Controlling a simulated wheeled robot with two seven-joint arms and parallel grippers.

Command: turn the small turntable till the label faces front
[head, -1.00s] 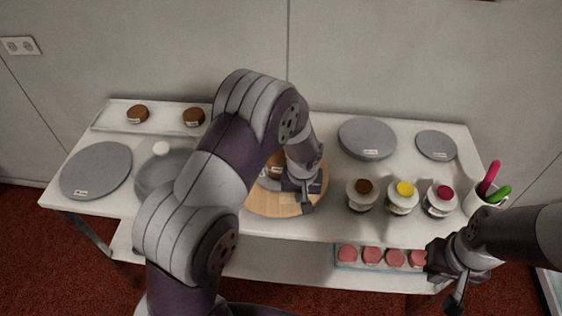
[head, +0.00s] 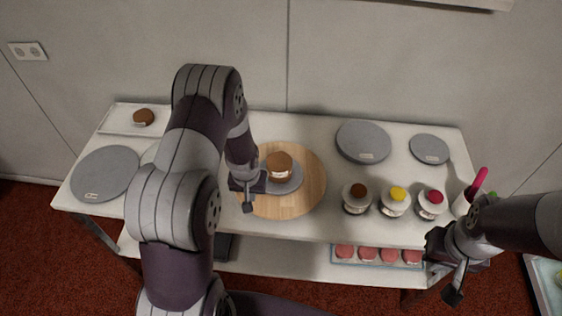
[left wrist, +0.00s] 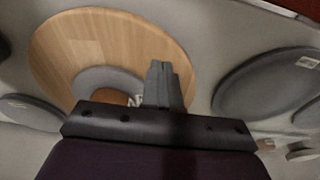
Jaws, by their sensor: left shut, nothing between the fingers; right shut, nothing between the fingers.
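A small grey turntable (head: 287,187) lies on a round wooden board (head: 306,198) and carries a small cake with a brown top (head: 279,163). No label on its front rim is readable in the head view. In the left wrist view the small grey turntable (left wrist: 100,80) is partly hidden, and a white label (left wrist: 135,100) with dark letters shows beside my fingers. My left gripper (head: 247,206) is shut and empty at the left edge of the wooden board, left of the small turntable; its fingers also show in the wrist view (left wrist: 165,85). My right gripper (head: 456,290) is shut and empty, off the table's front right.
Several grey discs stand around: a large one (head: 105,173) at left, one (head: 363,142) at back and a smaller one (head: 429,149) at back right. Three jars (head: 394,201) stand right of the board. A pen cup (head: 462,204) is at the right edge.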

